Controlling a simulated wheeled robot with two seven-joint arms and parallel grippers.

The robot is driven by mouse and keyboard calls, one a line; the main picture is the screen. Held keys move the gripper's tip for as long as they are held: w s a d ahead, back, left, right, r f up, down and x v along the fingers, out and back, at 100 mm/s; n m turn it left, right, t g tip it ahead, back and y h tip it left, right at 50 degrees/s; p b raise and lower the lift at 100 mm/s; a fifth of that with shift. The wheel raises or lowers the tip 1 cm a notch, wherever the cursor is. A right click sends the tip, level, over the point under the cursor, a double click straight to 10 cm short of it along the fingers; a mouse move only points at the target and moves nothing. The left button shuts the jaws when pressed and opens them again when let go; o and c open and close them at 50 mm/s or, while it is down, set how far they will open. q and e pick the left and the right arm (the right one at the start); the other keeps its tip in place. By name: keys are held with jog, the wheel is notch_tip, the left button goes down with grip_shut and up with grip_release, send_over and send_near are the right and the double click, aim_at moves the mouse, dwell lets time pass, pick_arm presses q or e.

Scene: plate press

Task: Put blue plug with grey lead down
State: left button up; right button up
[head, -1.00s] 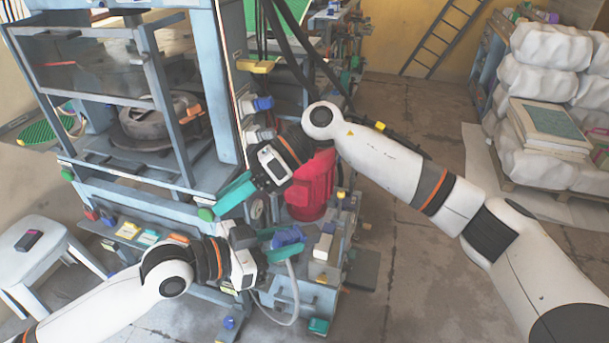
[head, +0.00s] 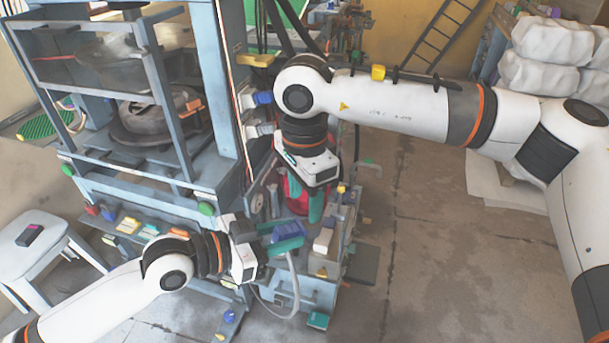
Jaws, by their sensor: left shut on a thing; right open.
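The blue plug (head: 287,230) is between the teal fingers of my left gripper (head: 286,238), which is shut on it at the front of the machine. Its grey lead (head: 294,272) hangs below the gripper in a loop in front of the blue-grey cabinet. My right gripper (head: 316,203) is open and points down, in front of the red round body (head: 293,195), above and to the right of the plug. I see nothing between its fingers, though its far finger is partly hidden.
A pale block (head: 323,240) stands right of the plug on the cabinet top. A white stool (head: 45,240) stands at the left. The floor (head: 430,240) on the right is clear.

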aim_at(305, 224)
notch_tip(305, 224, down, 7)
jog(key=shift+r, duration=0.1)
dwell(0.3)
jog(key=c, duration=0.7)
pick_arm(q)
jog(key=o, duration=0.6)
jog(key=shift+c, duration=0.2)
pick_arm(e)
jog(key=shift+c, duration=1.2)
pick_arm(q)
jog(key=o, duration=0.5)
